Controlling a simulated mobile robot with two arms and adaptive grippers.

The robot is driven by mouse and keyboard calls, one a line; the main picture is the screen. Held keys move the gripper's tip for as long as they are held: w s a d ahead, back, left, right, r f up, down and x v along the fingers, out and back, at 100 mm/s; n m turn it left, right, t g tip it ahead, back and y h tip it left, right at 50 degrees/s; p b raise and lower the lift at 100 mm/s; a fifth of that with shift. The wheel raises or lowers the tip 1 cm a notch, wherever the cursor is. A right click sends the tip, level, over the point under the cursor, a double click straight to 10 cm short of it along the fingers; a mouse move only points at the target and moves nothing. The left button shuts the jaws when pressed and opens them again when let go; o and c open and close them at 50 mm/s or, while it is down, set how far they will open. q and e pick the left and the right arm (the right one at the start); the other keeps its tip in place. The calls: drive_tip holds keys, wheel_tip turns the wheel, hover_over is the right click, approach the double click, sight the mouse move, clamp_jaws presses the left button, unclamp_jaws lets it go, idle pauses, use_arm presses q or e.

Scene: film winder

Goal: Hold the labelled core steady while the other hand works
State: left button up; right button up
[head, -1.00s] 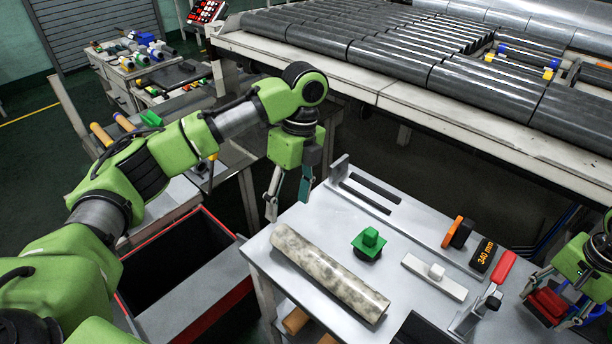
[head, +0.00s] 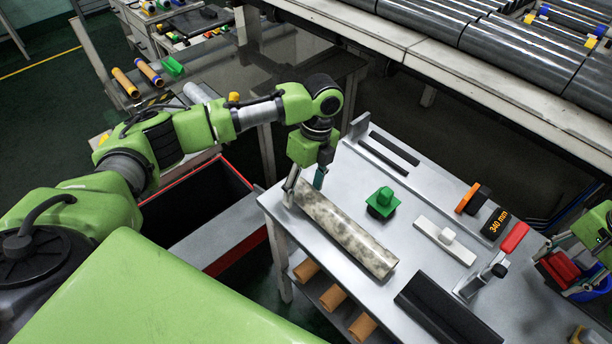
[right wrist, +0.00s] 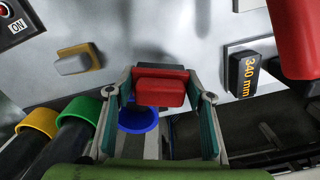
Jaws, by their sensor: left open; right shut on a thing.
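A mottled grey cylinder (head: 345,238), likely the core, lies on the grey bench. I cannot make out a label on it. My left gripper (head: 304,186) points down at the cylinder's far left end, with its open fingers on either side of that end. I cannot tell whether they touch it. My right gripper (head: 566,272) is at the right of the bench. In the right wrist view it is shut on a red block (right wrist: 160,91), held between the two teal finger pads.
A red-rimmed bin (head: 240,240) is left.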

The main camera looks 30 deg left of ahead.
use_arm(q)
drive_tip(key=shift+f, duration=0.2)
drive_tip(key=c, duration=1.4)
drive_tip(key=shift+o, duration=1.1)
drive_tip(key=o, duration=1.2)
drive_tip(key=c, duration=1.1)
drive_tip(key=shift+c, duration=0.2)
